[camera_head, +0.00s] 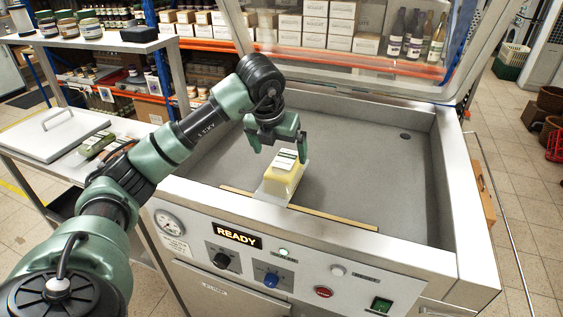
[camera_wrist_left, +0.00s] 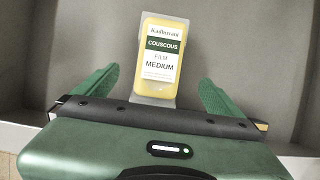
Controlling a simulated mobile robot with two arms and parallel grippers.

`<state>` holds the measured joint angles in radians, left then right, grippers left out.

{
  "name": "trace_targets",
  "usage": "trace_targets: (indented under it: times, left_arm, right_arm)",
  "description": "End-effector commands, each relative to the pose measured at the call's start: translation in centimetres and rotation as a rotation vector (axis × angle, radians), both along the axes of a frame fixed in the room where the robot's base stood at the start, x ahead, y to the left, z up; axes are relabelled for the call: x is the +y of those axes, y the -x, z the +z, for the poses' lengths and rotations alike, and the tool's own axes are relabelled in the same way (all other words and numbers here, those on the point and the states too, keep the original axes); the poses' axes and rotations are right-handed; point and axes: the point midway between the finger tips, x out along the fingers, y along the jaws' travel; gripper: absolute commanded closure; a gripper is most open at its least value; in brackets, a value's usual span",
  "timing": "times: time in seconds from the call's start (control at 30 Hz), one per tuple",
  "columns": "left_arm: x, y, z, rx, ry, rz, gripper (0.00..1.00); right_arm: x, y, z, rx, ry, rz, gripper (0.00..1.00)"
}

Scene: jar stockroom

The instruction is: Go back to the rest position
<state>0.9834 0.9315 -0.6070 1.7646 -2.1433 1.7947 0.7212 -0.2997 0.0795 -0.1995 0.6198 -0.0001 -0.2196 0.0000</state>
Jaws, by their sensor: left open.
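My left gripper (camera_head: 278,148) is open and hangs inside the chamber of a steel machine, just above and behind a pack of couscous (camera_head: 283,178). The pack is yellow with a white and green label. It lies near the front wall of the chamber, its clear end toward the wooden-coloured sealing bar (camera_head: 335,220). In the left wrist view the couscous pack (camera_wrist_left: 160,62) lies between the two green fingers (camera_wrist_left: 158,95), apart from both. The right gripper is in neither view.
The machine's clear lid (camera_head: 345,75) stands raised. Its front panel shows a READY sign (camera_head: 237,235), knobs and buttons. A side table at left carries a flat steel cover (camera_head: 50,137). Shelves with jars, boxes and bottles (camera_head: 415,35) stand behind. The chamber floor (camera_head: 385,165) is otherwise clear.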

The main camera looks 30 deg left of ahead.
Motion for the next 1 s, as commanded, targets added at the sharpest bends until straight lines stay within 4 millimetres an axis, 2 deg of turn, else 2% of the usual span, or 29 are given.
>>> trace_targets:
  times: [0.2,0.7,0.77,1.0]
  left_arm:
    - [0.0,0.4,0.9,0.0,-0.001,0.001,0.02]
    - [0.0,0.4,1.1,0.0,-0.001,0.001,0.02]
    - [0.0,0.4,1.8,0.0,-0.001,0.001,0.02]
    - [0.0,0.4,6.2,0.0,-0.001,0.0,0.02]
  right_arm:
    - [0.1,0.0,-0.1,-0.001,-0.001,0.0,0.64]
    - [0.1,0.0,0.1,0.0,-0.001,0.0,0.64]
    - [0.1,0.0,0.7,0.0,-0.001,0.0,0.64]
    - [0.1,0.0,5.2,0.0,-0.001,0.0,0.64]
